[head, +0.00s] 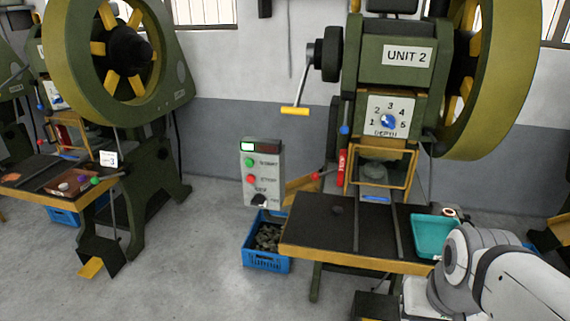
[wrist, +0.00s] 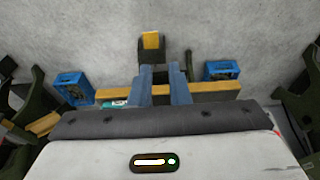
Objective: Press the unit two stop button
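The unit two control box (head: 262,172) is a grey panel beside the green press marked UNIT 2 (head: 407,56) in the head view. Its red stop button (head: 250,179) sits below the green start button (head: 249,162) and above a black knob (head: 259,199). My gripper (wrist: 162,70) shows in the wrist view as two blue fingers, apart, with nothing seen between them. It points down toward the floor and the bench edge. In the head view my white arm is at the lower right; the gripper is out of frame there. The control box is not visible in the wrist view.
A blue crate of dark parts (head: 267,262) stands on the floor below the box. The black-topped bench (head: 325,225) holds a teal tray (head: 433,236). A red lever (head: 342,167) and a crank handle (head: 295,111) stick out nearby.

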